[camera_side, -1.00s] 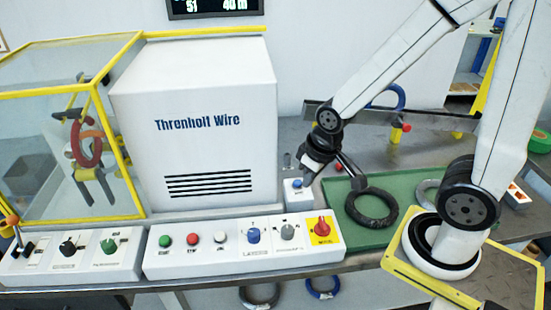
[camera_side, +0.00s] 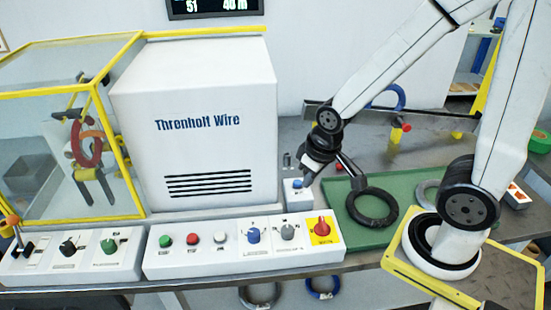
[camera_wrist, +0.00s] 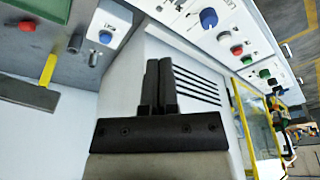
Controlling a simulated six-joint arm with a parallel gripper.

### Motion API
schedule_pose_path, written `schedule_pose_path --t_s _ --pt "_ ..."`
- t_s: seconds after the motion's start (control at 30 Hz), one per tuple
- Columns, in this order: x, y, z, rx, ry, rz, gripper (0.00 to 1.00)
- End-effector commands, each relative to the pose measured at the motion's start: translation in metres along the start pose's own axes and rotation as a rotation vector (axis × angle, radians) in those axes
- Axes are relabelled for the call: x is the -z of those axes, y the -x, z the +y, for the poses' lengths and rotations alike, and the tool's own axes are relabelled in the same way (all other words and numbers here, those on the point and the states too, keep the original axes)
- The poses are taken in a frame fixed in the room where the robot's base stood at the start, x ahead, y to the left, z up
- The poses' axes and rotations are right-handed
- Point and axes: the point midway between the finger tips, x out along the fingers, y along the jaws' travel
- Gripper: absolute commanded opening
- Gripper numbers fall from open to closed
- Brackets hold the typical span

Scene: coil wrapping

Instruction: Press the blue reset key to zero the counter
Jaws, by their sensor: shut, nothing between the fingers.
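The blue reset key (camera_side: 297,183) is a small round blue button on a white box beside the right end of the white cabinet. In the wrist view the blue key (camera_wrist: 105,37) is at the upper left. My gripper (camera_side: 308,178) is close to the key box, just right of the key in the side view. Its shut, empty black fingers (camera_wrist: 158,62) show in the wrist view, apart from the key in the picture. Contact with the key cannot be seen. The counter display (camera_side: 215,5) at the top edge is partly cut off and shows lit digits.
The white Threnholt Wire cabinet (camera_side: 210,90) stands left of the key. A control panel (camera_side: 160,268) with several buttons and knobs lies in front. A black coil (camera_side: 393,215) lies on a green mat (camera_side: 345,236) to the right. A yellow-framed enclosure (camera_side: 30,150) is far left.

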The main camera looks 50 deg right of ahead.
Motion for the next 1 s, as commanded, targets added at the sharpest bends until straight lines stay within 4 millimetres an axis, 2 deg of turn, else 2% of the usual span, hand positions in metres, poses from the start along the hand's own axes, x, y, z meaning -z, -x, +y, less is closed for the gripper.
schedule_pose_path --t_s 0.27,0.47,0.67,1.0 --pt "0.002 -0.001 0.002 -0.003 0.006 0.006 0.00" --pt "0.012 -0.008 0.014 -0.024 0.049 0.044 0.00" --pt "0.034 -0.022 0.040 -0.068 0.151 0.126 0.00" --pt "0.071 -0.053 0.093 -0.159 0.405 0.301 0.00"
